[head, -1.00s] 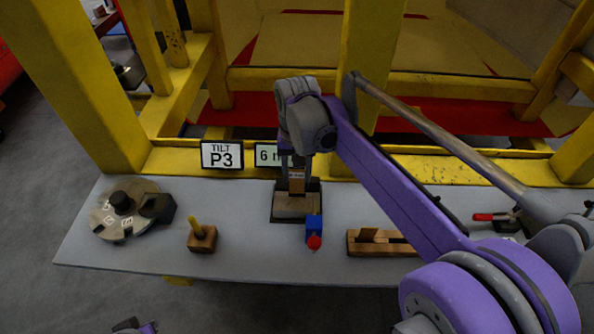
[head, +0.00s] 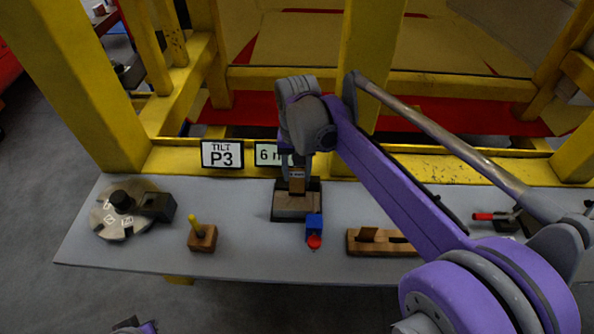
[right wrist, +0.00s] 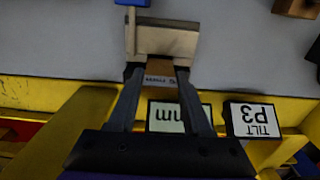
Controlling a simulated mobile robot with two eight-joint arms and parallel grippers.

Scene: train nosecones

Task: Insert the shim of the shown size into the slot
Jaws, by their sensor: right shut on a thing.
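My right gripper (right wrist: 158,73) is shut on a brown shim (right wrist: 158,82) with a small printed label. In the head view the shim (head: 297,182) is upright between the fingers, at the grey slot block (head: 296,204) on its dark base. The slot block also shows in the right wrist view (right wrist: 165,40), just past the fingertips. The slot itself is hidden, so I cannot tell how deep the shim sits. A sign reading "6 m" (head: 266,155) is partly hidden by my arm. Part of my left arm (head: 135,327) shows at the bottom edge; its jaws cannot be made out.
A "TILT P3" sign (head: 222,154) stands at the back of the grey table (head: 250,262). A round dial (head: 112,222), a wooden block with a yellow peg (head: 202,238), a blue block with a red knob (head: 314,227) and a wooden holder (head: 365,245) stand around. Yellow frame posts rise behind.

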